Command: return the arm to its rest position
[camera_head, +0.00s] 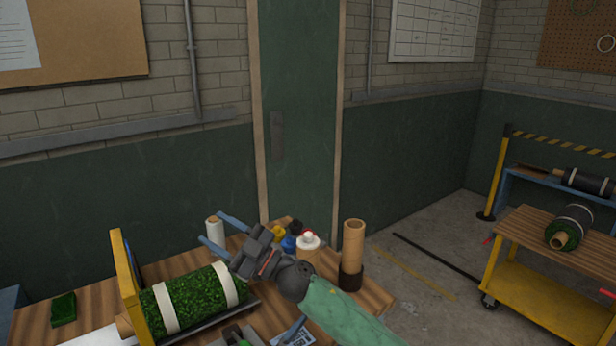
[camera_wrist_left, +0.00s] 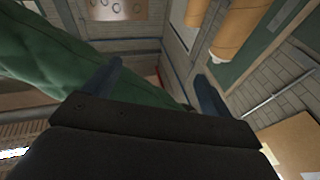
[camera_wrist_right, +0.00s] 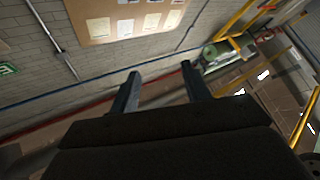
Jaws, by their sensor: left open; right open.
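My right gripper (camera_head: 222,234) is open and empty in the head view, held above the wooden workbench (camera_head: 375,296), its arm coming in from the lower right in a green sleeve. Its two blue-grey fingers point up and left, close to a white roll (camera_head: 214,229). In the right wrist view the right gripper (camera_wrist_right: 160,84) shows parted fingers with nothing between them. I cannot make out my left gripper in the head view. In the left wrist view the left gripper (camera_wrist_left: 158,86) is open and empty, with a green sleeve at the left.
A turf roll (camera_head: 190,298) with white bands lies beside a yellow-framed panel (camera_head: 125,284). Small bottles (camera_head: 308,242) and an upright cardboard tube (camera_head: 353,246) stand near my right gripper. A yellow cart (camera_head: 545,306) is at the right. Floor shows between bench and cart.

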